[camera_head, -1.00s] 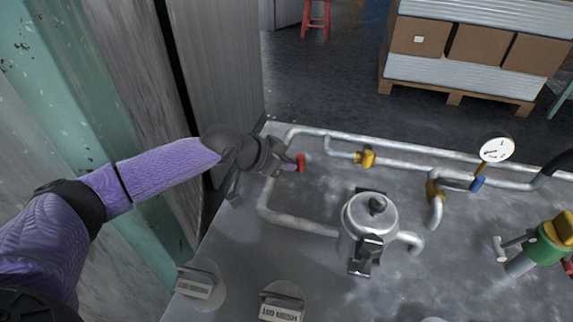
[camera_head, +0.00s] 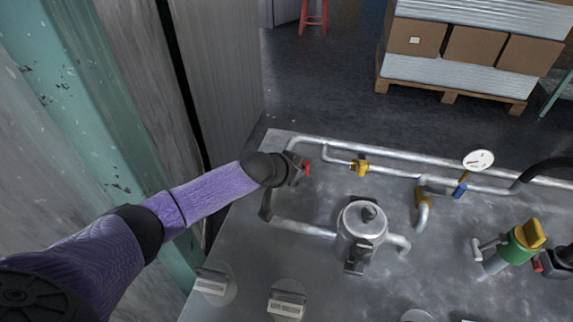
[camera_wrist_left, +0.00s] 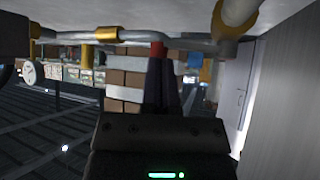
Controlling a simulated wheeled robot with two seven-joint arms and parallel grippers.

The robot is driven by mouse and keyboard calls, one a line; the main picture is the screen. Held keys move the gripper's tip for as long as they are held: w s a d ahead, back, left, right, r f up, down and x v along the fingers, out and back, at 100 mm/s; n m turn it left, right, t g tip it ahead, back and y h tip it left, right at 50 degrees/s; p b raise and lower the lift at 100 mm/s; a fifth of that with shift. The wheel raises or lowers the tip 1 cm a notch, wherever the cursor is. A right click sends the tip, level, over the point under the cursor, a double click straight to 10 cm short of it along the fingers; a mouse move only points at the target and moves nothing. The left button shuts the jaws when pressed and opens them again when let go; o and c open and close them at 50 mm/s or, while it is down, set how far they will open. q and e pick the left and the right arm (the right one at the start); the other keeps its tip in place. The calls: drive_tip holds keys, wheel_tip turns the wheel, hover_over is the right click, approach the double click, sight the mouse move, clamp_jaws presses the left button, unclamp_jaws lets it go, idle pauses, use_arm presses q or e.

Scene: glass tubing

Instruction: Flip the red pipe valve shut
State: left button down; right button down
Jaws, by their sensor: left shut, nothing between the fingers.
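The small red valve handle (camera_head: 307,168) is on the grey pipe near the far left corner of the metal tabletop. It also shows in the left wrist view (camera_wrist_left: 157,48), just beyond my fingertips. My left gripper (camera_head: 299,168) is right beside the handle and partly hides it and the pipe. In the left wrist view the two dark fingers (camera_wrist_left: 160,66) are shut together with nothing between them, their tips at or very near the red handle. I cannot tell whether they touch it. My right gripper is not in view.
A silver pot-like vessel (camera_head: 364,226) stands on the tabletop, right of and nearer than the valve. A yellow fitting (camera_head: 359,166), a white gauge (camera_head: 478,160) and a green-yellow valve (camera_head: 525,241) sit along the piping.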

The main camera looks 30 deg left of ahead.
use_arm(q)
drive_tip(key=shift+w+d+n+y+p, duration=0.25)
drive_tip(key=shift+w+n+y+p, duration=0.2)
drive_tip(key=shift+w+n, duration=0.2)
drive_tip(key=shift+w, duration=0.15)
